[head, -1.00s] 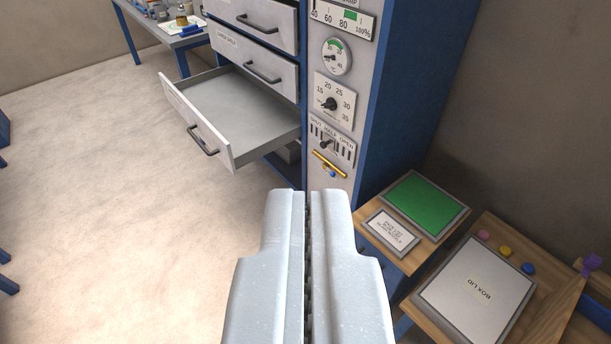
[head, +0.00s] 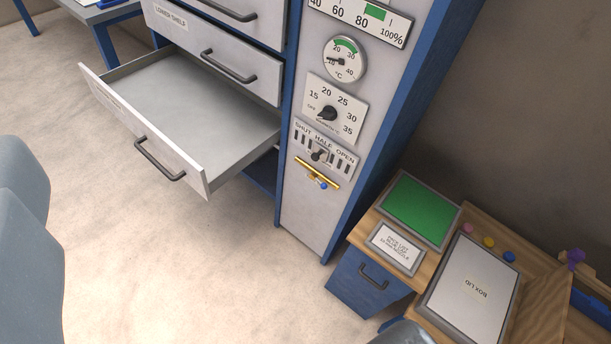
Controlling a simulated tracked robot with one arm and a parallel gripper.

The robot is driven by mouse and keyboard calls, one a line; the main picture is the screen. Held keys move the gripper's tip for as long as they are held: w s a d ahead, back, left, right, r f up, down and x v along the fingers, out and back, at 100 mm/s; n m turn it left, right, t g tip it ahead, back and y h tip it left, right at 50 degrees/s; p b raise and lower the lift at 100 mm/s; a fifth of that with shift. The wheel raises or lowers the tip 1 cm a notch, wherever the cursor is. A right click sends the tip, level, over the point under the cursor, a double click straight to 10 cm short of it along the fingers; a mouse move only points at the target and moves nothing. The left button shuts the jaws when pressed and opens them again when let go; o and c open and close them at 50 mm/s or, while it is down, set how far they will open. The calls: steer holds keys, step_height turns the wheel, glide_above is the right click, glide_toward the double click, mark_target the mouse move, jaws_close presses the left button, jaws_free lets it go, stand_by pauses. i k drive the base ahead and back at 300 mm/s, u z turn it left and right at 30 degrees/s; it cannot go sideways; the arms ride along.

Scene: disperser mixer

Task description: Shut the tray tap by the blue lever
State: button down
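The tap (head: 317,173) is a slanted brass pipe on the front of the grey cabinet panel, below the plate marked SHUT, HALF, OPEN (head: 325,150). Its small blue lever (head: 323,185) shows at the pipe's lower side. The lever is too small to read its setting surely. My gripper (head: 215,240) is open and empty. One finger shows at the left edge, the other only as a sliver at the bottom right. The tap lies beyond the fingers, apart from them, upper right of the space between them.
An open, empty drawer (head: 190,105) juts out left of the panel. A dial (head: 327,113) and a round gauge (head: 345,60) sit above the tap. The floor (head: 190,265) before the panel is clear.

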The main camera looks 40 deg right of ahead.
mark_target(319, 182)
steer(key=z, duration=0.4)
steer(key=i, duration=0.85)
steer(key=z, duration=0.7)
